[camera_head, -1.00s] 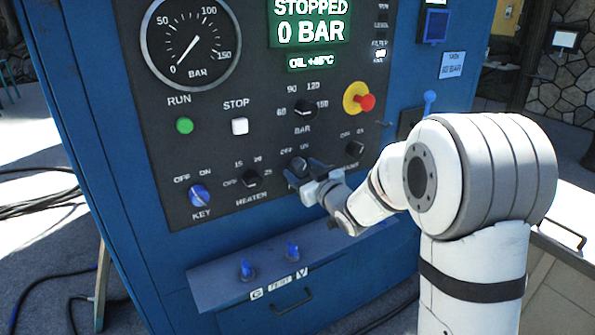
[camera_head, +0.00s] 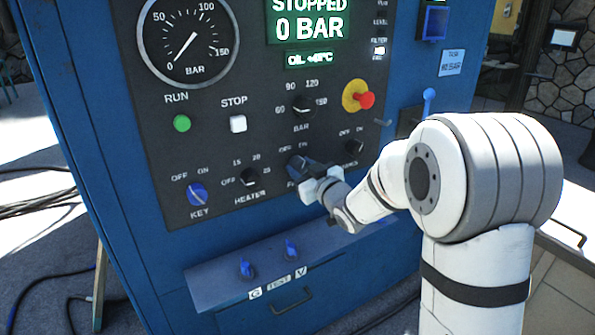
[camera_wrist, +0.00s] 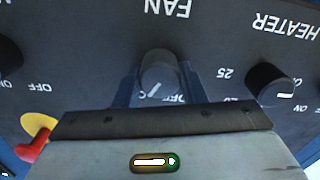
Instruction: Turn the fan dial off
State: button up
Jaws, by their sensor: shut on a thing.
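The fan dial (camera_wrist: 160,72) is a dark round knob under the upside-down FAN label in the wrist view. Its pale mark slants to the lower left, while the OFF word lies at its lower right; the ON word is hidden. My gripper (camera_wrist: 158,88) is shut on the dial, with a blue finger on each side of it. In the head view my gripper (camera_head: 303,168) reaches the panel from the right and covers much of the dial (camera_head: 294,160) and its label.
The heater dial (camera_head: 250,177) and blue key switch (camera_head: 197,194) sit left of the fan dial. The bar dial (camera_head: 304,106) and red emergency button (camera_head: 366,100) are above. A ledge with blue valves (camera_head: 291,249) juts out below. The display reads STOPPED, 0 BAR.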

jog(key=f+n+b, duration=0.1)
jog(key=n+b, duration=0.1)
jog(key=b, duration=0.2)
jog(key=shift+s+f, duration=0.15)
jog(key=n+b, duration=0.3)
jog(key=b, duration=0.1)
jog(key=n+b, duration=0.4)
jog(key=b, duration=0.1)
jog(key=shift+r+n+b, duration=0.2)
jog(key=shift+n+b, duration=0.8)
jog(key=shift+n, duration=0.1)
jog(key=shift+r, duration=0.1)
jog(key=o, duration=1)
jog(key=shift+r, duration=0.25)
